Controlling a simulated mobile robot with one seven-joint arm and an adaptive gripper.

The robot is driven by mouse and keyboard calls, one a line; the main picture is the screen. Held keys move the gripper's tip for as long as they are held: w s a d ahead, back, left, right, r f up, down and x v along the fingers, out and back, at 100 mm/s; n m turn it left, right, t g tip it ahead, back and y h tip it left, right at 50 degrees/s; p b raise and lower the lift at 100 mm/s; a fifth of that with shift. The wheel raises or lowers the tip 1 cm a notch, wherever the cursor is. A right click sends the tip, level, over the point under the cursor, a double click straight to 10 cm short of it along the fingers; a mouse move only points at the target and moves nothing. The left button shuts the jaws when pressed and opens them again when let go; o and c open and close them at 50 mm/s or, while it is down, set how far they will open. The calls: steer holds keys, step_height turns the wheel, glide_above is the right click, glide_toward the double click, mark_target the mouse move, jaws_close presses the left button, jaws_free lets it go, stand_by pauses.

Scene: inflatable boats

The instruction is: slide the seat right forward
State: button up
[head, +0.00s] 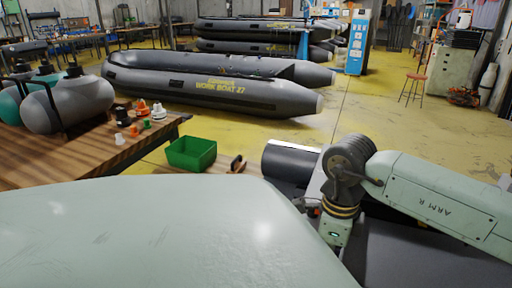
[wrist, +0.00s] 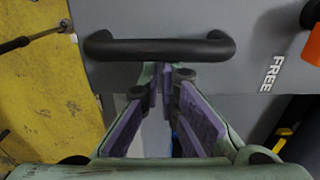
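In the wrist view a black bar handle (wrist: 160,46) is fixed on a flat grey panel (wrist: 255,25), which looks like part of the seat. White lettering FREE and part of an orange knob (wrist: 312,42) show at the panel's right. My gripper (wrist: 165,74) has purple-padded fingers pointing at the handle, with a narrow gap between them. Its tips are just below the handle's middle in the picture; I cannot tell whether they touch it. Nothing shows held. In the head view my arm reaches down at the right, and the fingers and handle are hidden.
In the head view a green bin (head: 190,153) sits at a wooden bench (head: 60,160) with grey tanks and small fittings. A dark grey roll-shaped part (head: 288,161) lies left of my wrist. Inflatable boats (head: 215,88) stand behind; yellow floor is open between.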

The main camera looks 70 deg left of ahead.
steer(key=shift+s+a+b, duration=0.4)
steer(key=shift+s+a, duration=1.3)
steer(key=shift+s, duration=0.3)
steer(key=shift+s+a+b, duration=0.35)
steer(key=shift+s+a, duration=1.4)
steer(key=shift+s, duration=0.3)
steer(key=shift+s+a+b, duration=0.4)
steer(key=shift+s+a, duration=1.3)
steer(key=shift+s, duration=0.3)
steer(key=shift+w+d, duration=0.1)
steer(key=shift+w, duration=0.05)
steer(key=shift+w+d, duration=0.55)
steer(key=shift+w, duration=0.1)
step_height(320, 180, up, 9)
steer(key=p, duration=0.5)
steer(key=shift+p, duration=0.4)
steer(key=shift+s, duration=0.1)
